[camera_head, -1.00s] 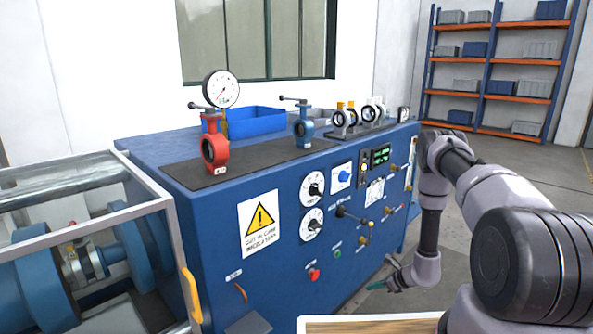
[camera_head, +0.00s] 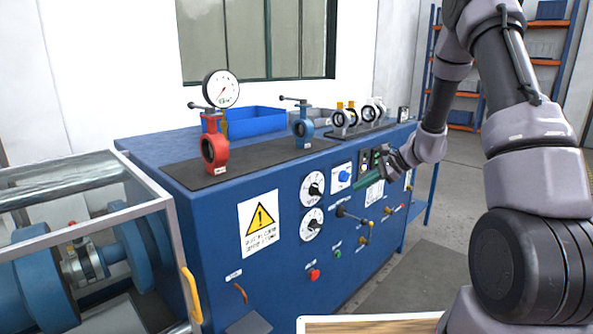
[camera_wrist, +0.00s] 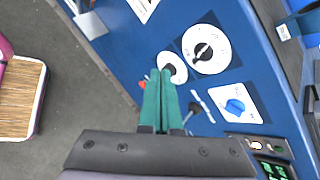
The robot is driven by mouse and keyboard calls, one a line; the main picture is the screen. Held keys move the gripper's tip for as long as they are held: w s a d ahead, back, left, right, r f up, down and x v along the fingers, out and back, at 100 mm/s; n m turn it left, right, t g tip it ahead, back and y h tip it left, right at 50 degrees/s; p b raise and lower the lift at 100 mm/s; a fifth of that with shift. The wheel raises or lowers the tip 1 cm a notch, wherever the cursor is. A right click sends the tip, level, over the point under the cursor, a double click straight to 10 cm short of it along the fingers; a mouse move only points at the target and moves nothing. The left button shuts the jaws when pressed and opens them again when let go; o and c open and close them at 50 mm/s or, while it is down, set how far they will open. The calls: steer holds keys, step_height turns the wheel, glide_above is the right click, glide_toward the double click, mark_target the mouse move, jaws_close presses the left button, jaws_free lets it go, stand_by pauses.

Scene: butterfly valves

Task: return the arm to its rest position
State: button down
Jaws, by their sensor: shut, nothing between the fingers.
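My gripper (camera_head: 368,183) is raised in front of the right part of the blue bench's front panel, just below the small display. Its green fingers are shut together and hold nothing. In the wrist view my gripper (camera_wrist: 161,88) points at the panel, with white dials beyond the fingertips. A red butterfly valve (camera_head: 214,150) and a blue butterfly valve (camera_head: 303,128) stand on the dark mat on the bench top, both apart from my gripper.
The blue bench (camera_head: 240,290) carries dials, knobs and a warning sign (camera_head: 260,222). A caged machine (camera_head: 90,255) stands at the left. A blue tray (camera_head: 255,119) sits on top. Orange shelving (camera_head: 545,62) is behind my arm. Floor (camera_head: 400,285) right of the bench is open.

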steer(key=s+a+r+n+h, duration=0.1)
steer(key=s+r+n, duration=0.15)
steer(key=r, duration=0.35)
steer(key=s+r+n, duration=0.2)
steer(key=s+r, duration=0.2)
steer(key=r, duration=0.2)
steer(key=s+d+r+n+t+h, duration=0.1)
steer(key=s+r+n+h, duration=0.1)
steer(key=s+r, duration=0.3)
steer(key=s+d+r+n+t+h, duration=0.1)
steer(key=s+r, duration=0.4)
steer(key=s, duration=0.6)
steer(key=s+d+r+n+t+h, duration=0.1)
steer(key=s+d+r+n+h, duration=0.2)
steer(key=s, duration=0.5)
step_height(320, 180, up, 3)
steer(key=shift+s+d+f+n, duration=0.1)
steer(key=shift+s+d+n, duration=0.05)
steer(key=shift+n, duration=0.6)
